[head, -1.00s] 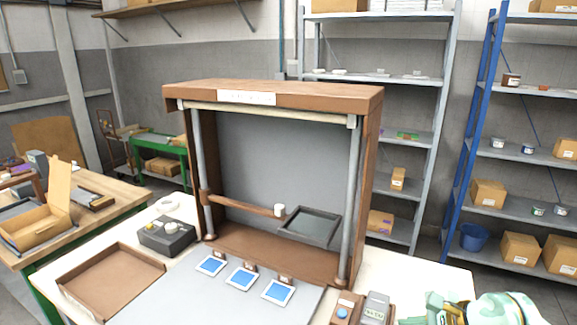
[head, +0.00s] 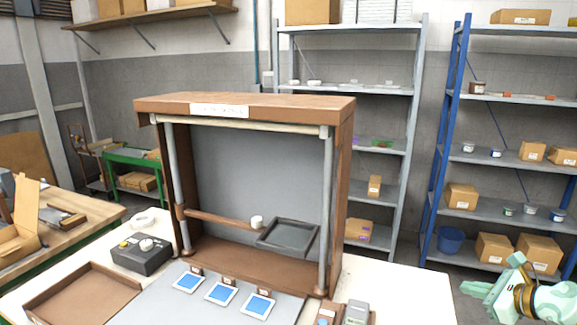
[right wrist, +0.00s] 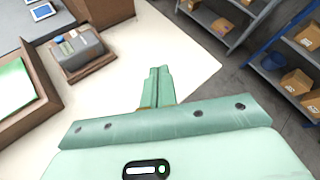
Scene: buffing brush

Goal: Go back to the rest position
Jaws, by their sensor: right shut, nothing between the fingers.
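My right gripper (head: 478,289) is at the lower right of the head view, off the right edge of the white table. Its pale green fingers are closed together and hold nothing. In the right wrist view the closed fingers (right wrist: 156,88) point over the white table top near its edge. My left gripper is not in view.
A brown open-front cabinet (head: 245,105) stands on the white table (head: 400,293), with a dark tray (head: 288,238) inside. A brown tray (head: 80,295) and a grey control box (head: 142,256) lie left. Shelves (head: 490,208) with boxes stand behind. Floor shows right of the table.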

